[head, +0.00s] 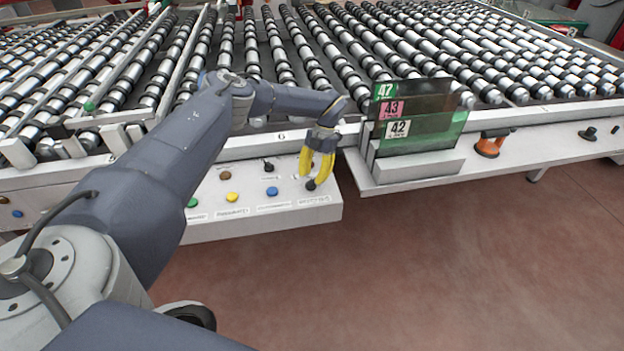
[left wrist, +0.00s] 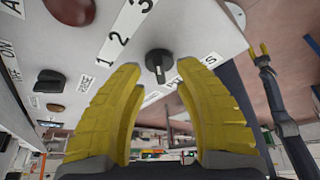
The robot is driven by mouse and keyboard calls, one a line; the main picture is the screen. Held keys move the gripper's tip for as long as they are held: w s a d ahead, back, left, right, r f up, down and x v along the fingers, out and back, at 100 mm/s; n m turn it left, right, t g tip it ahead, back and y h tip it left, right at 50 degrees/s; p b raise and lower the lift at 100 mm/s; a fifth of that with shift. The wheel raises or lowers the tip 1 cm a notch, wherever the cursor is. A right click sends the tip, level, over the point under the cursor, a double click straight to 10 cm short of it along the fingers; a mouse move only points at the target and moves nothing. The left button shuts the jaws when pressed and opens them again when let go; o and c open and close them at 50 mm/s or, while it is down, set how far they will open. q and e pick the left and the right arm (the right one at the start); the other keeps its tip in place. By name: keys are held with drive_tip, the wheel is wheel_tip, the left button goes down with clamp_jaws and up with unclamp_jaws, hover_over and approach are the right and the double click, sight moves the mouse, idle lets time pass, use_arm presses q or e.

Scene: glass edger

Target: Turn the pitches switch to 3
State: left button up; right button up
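A small black rotary switch (left wrist: 159,64) sits on the white control panel, beside a label strip reading 1, 2, 3 (left wrist: 124,36). Its bar has a pale mark at the end that points down in the left wrist view. The switch's name label is partly covered by a finger. In the head view the switch (head: 310,185) is at the panel's right end. My left gripper (head: 318,166) is open, its yellow fingers on either side of the switch with gaps showing; contact is not visible. My right gripper (left wrist: 260,50) is small at the right of the left wrist view; its opening is unclear.
The control panel (head: 235,212) also carries a blue button (head: 272,191), a yellow button (head: 232,197), a green button (head: 192,203) and another black switch (head: 268,166). A glass pane (head: 425,115) stands on a ledge right of my left gripper. Roller conveyors fill the back.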

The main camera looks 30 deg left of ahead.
use_arm(q)
drive_tip(key=v, duration=1)
drive_tip(key=shift+r, duration=0.2)
